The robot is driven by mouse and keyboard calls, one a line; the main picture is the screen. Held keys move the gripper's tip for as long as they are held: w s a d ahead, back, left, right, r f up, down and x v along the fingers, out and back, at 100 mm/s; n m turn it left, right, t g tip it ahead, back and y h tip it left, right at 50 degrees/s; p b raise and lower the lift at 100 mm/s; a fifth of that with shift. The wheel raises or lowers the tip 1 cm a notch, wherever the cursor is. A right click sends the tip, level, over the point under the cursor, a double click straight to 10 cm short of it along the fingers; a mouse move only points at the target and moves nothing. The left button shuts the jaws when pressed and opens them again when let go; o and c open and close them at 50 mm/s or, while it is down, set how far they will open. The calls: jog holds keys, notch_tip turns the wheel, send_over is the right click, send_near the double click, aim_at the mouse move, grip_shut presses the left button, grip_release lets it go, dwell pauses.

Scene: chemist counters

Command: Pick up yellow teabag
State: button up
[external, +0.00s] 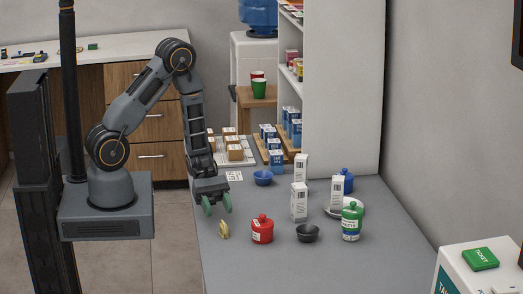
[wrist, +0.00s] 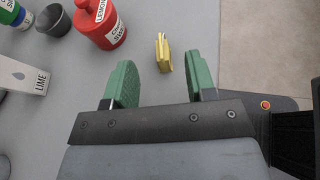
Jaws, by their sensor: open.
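The yellow teabag (external: 224,229) stands on the grey counter near its left edge, left of the red bottle. In the wrist view the yellow teabag (wrist: 164,53) is ahead of the fingers, roughly in line with the gap between them. My gripper (external: 216,205) has green fingers pointing down and is above and behind the teabag in the external view. In the wrist view my gripper (wrist: 163,82) is open and nothing is between its fingers.
A red bottle (external: 262,230) stands close to the teabag's right. A dark bowl (external: 307,233), a green-and-white bottle (external: 351,222), white cartons (external: 299,202) and a blue bowl (external: 263,178) stand farther off. The counter (external: 290,270) is clear in front.

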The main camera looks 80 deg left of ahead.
aim_at(223, 222)
jog(key=shift+p+x, duration=0.4)
jog(key=shift+x, duration=3.45)
jog(key=shift+f, duration=0.2)
grip_shut()
jog(key=shift+r, duration=0.1)
